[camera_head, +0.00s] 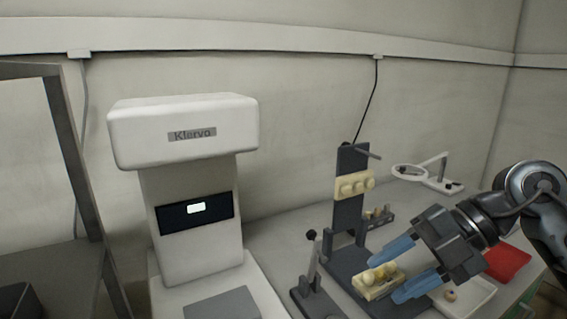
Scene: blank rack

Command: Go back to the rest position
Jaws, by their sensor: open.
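My gripper (398,268) is at the lower right, with two blue fingers spread apart. It points left, and nothing shows gripped in it. A cream block with rounded yellowish pieces (377,282) sits on the dark base of a rack just beyond the fingertips. I cannot tell whether a finger touches it. The dark upright rack (347,215) carries another cream block with round pieces (355,184) higher up. My arm comes in from the right edge.
A white Klervo machine (190,220) stands at centre left. A lever stand (313,275) is left of the rack. A white tray (470,300) with a small round item and a red mat (507,262) lie near my gripper. A ring magnifier (410,172) stands behind. A dark frame is at far left.

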